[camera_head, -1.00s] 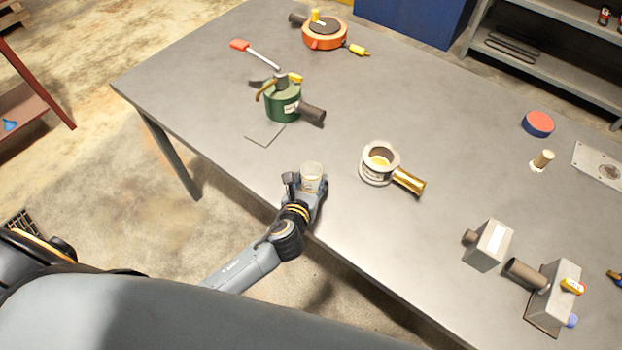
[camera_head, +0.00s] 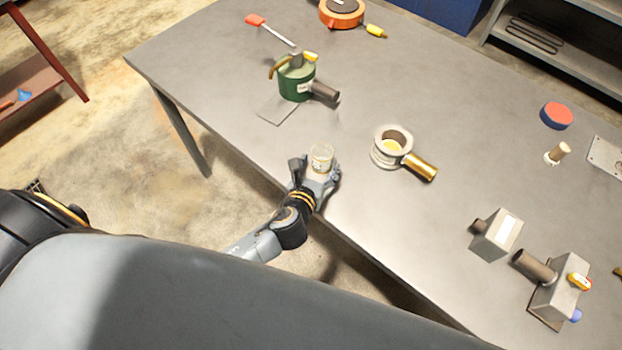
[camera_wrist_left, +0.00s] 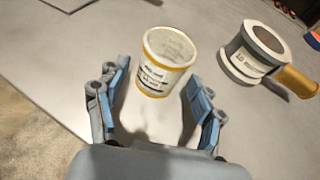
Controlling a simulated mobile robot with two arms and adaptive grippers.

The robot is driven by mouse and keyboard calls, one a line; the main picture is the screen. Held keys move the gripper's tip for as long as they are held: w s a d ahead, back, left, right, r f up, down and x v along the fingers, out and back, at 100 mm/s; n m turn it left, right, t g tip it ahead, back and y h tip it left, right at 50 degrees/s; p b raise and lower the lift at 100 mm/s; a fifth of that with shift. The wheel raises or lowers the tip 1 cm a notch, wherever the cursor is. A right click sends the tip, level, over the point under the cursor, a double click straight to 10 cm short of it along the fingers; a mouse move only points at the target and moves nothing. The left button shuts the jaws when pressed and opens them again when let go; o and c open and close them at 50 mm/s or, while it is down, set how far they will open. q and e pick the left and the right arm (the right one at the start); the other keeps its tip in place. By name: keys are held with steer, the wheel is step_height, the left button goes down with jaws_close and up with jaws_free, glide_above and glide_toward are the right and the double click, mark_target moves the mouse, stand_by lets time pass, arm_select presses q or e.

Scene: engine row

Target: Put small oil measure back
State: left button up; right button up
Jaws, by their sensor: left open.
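A small pale cup with yellow rims and a printed label (camera_head: 321,157), likely the small oil measure, stands upright near the front edge of the grey table (camera_head: 230,60). In the left wrist view the cup (camera_wrist_left: 167,62) is just ahead of and partly between my fingertips, with a gap on each side. My left gripper (camera_head: 316,172) is open; it also shows in the left wrist view (camera_wrist_left: 160,100). A larger pale measure with a brass handle (camera_head: 391,147) stands to the right of the cup. My right gripper is not in view.
A green can (camera_head: 296,80) stands left of and behind the cup, with a flat grey square plate (camera_head: 278,111) before it. Grey block-shaped parts (camera_head: 496,236) are at the right front. A red-and-blue disc (camera_head: 556,116) lies farther back. The table centre is clear.

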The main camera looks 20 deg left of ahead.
arm_select(q)
steer(key=v, duration=0.9)
steer(key=shift+s+r+b, duration=0.1)
steer(key=shift+s+b, duration=0.05)
steer(key=shift+b, duration=0.25)
steer(key=shift+a, duration=0.1)
